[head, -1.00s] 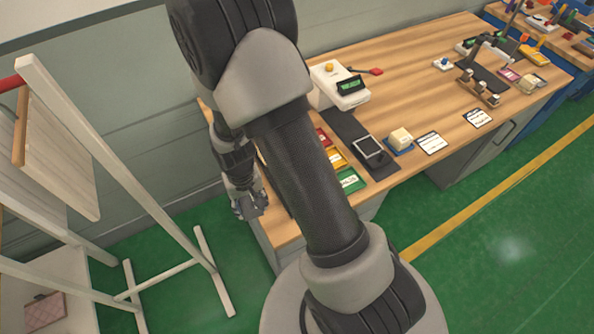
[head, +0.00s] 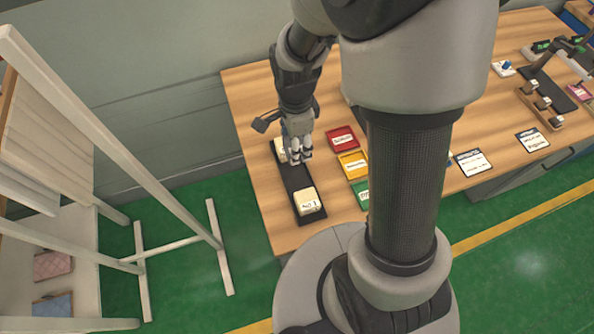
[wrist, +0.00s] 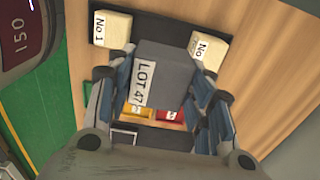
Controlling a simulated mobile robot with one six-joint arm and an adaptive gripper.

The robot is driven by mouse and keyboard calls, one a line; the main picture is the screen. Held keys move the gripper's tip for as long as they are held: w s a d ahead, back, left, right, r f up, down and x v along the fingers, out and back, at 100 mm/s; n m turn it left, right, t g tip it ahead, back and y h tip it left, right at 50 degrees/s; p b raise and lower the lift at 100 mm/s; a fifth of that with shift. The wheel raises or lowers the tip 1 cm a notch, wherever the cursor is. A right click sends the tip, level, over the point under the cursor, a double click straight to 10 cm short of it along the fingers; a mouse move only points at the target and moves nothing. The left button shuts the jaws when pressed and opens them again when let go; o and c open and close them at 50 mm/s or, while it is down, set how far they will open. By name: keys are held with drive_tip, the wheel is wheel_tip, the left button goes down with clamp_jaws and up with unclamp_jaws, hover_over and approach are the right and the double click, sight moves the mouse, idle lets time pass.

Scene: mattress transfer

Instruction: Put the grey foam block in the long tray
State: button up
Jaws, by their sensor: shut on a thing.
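My gripper (head: 298,152) is over the far part of the long black tray (head: 294,178), near the left end of the wooden table. In the wrist view my gripper (wrist: 170,95) is shut on the grey foam block (wrist: 165,72), labelled LOT 47, with fingers on both sides of it. The tray (wrist: 160,28) shows behind the block in that view. A cream block marked No 1 (head: 308,201) sits at the tray's near end and a second cream block (head: 280,150) at its far end. The stretch between them looks bare. The grey block is not clear in the head view.
Red (head: 342,139), yellow (head: 352,164) and green (head: 361,191) small trays stand right of the long tray. A small dark item (head: 265,122) is left of my gripper. A white wooden frame (head: 130,160) stands left of the table. My arm hides the table's middle.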

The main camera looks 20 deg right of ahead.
wheel_tip(320, 180, down, 14)
drive_tip(key=b, duration=0.4)
drive_tip(key=shift+r, duration=0.15)
drive_tip(key=o, duration=0.5)
drive_tip(key=shift+f, duration=0.2)
drive_tip(key=shift+o, duration=0.8)
drive_tip(key=shift+r, duration=0.1)
